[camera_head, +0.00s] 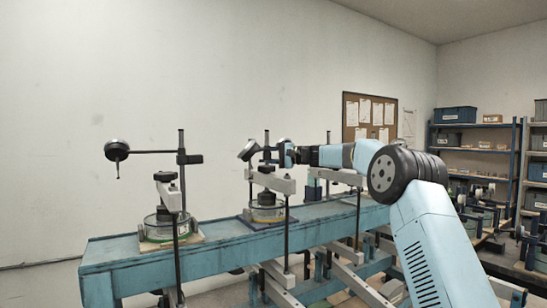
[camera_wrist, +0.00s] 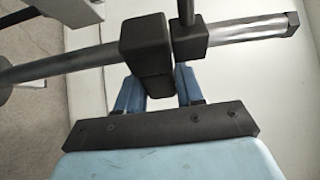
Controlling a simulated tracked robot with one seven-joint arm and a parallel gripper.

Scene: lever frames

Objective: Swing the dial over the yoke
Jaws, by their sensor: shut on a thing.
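The dial (camera_head: 249,150) is a dark round gauge at the middle lever frame, tilted, at the left end of a short dark arm. In the wrist view, a grey rod (camera_wrist: 65,64) runs left from a black block (camera_wrist: 147,45) to a dark round part at the edge. My gripper (camera_head: 287,154) is at the right of the dial. Its blue fingers (camera_wrist: 158,92) are shut on the black block. The grey crosspiece that seems to be the yoke (camera_head: 271,180) lies below the dial, above a round glass-sided cell (camera_head: 267,212). Their exact alignment is unclear.
A second frame at the left has its dial (camera_head: 117,151) swung out left on a rod from an upright post (camera_head: 182,160). Both frames stand on a blue bench (camera_head: 215,240). More frames and shelves (camera_head: 480,145) stand to the right. The wall side at the left is open.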

